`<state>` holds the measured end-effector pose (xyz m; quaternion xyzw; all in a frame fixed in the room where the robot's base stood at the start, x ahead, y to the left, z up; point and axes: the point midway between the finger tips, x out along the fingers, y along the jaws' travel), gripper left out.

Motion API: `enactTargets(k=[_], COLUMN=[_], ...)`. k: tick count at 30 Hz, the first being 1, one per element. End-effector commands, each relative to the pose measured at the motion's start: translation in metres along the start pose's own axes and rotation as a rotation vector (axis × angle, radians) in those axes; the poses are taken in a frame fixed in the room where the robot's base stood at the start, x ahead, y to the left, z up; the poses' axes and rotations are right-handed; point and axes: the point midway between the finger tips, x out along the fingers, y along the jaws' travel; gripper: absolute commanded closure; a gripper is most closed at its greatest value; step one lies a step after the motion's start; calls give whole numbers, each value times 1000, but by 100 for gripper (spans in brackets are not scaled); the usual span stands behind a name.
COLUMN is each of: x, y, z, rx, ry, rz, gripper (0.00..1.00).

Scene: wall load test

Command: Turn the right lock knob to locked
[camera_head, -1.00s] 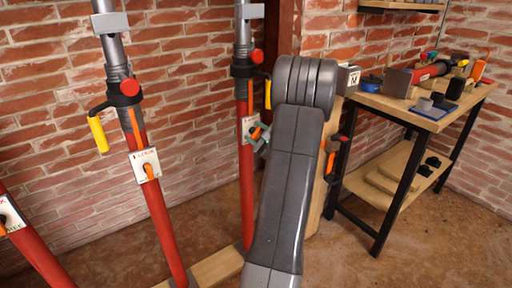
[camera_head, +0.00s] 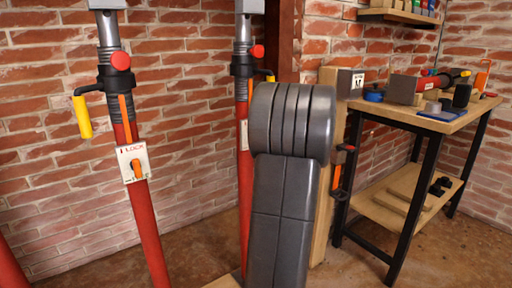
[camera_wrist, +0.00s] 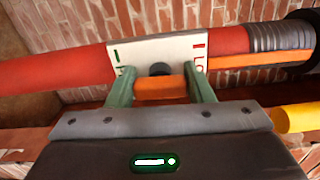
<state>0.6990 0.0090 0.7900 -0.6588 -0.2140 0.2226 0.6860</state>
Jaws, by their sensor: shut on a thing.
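The right red post (camera_head: 244,165) stands at the wall, with its white lock plate mostly hidden behind my arm in the head view. In the wrist view the post (camera_wrist: 60,72) runs sideways and the plate (camera_wrist: 185,48) faces me, with a green mark at left and red lettering at right. The orange lock knob (camera_wrist: 160,87) lies along the post's length, below a dark round hub. My gripper (camera_wrist: 163,84) has its green fingers at the knob's two ends and is shut on it. My gripper is hidden behind the arm in the head view.
Another red post (camera_head: 148,225) with a lock plate (camera_head: 133,163) and yellow handle (camera_head: 82,117) stands left. A workbench (camera_head: 430,122) with tools is at right, beside a wooden upright (camera_head: 328,110). In the wrist view a yellow part (camera_wrist: 296,118) is close to my gripper's right side.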

Motion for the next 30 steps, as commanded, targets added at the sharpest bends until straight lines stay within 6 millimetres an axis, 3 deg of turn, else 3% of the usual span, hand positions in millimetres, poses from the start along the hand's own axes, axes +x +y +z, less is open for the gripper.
enactTargets(k=[20, 21, 23, 30], x=[0, 0, 0, 0], y=[2, 2, 2, 1], z=[0, 0, 0, 0], rx=[-57, -57, -56, -56], ry=[-1, -1, -1, -1], rz=[4, 4, 3, 2], gripper=[76, 45, 33, 31])
